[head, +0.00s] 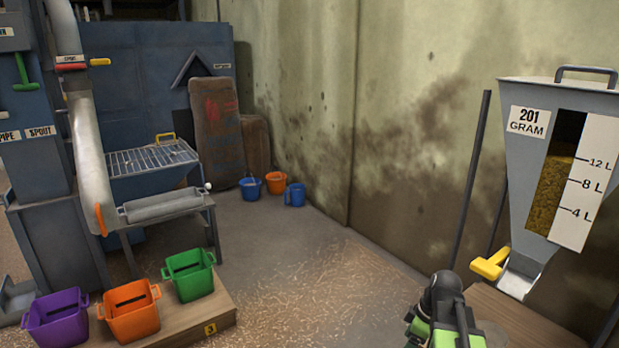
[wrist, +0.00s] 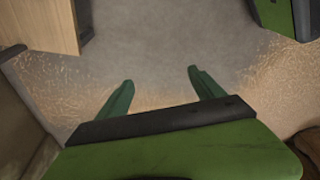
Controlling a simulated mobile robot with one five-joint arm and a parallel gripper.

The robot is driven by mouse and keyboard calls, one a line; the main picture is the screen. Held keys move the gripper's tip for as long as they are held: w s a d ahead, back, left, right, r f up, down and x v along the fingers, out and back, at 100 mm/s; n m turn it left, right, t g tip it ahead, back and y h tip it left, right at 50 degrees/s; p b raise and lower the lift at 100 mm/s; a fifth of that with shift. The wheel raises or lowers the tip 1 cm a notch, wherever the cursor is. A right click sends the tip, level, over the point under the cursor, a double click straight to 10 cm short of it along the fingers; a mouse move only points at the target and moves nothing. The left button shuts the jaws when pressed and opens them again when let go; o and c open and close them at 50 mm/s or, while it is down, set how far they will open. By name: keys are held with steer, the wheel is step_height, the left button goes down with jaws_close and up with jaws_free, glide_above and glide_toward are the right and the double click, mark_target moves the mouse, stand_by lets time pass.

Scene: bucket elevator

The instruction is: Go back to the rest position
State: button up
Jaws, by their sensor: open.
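My gripper (wrist: 160,76) shows in the wrist view with its two green fingers spread apart. There is nothing between the fingers. Beyond them lies bare grey floor (wrist: 165,30) with scattered grain at both sides. In the head view a green and black part of my arm (head: 445,312) shows at the bottom, right of the middle. The fingers cannot be made out there.
A hopper (head: 525,160) marked "201 GRAM" stands at the right with a yellow handle (head: 489,264). Purple (head: 57,322), orange (head: 131,315) and green (head: 190,277) buckets stand at the lower left. Small buckets (head: 276,183) stand by the sacks (head: 216,130). The middle floor is clear.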

steer(key=s+a+r+m+g+h+p, duration=0.1)
steer(key=a+m, duration=0.1)
steer(key=a, duration=0.6)
steer(key=s+a+r+m+h+p, duration=0.1)
steer(key=a, duration=0.6)
step_height(320, 180, up, 38)
steer(key=s+m+p, duration=0.1)
steer(key=m+p, duration=0.7)
steer(key=p, duration=2.9)
steer(key=shift+s+d+f+m+h+p, duration=0.25)
steer(key=shift+s+d+m+h+p, duration=0.05)
steer(key=shift+s+d, duration=0.15)
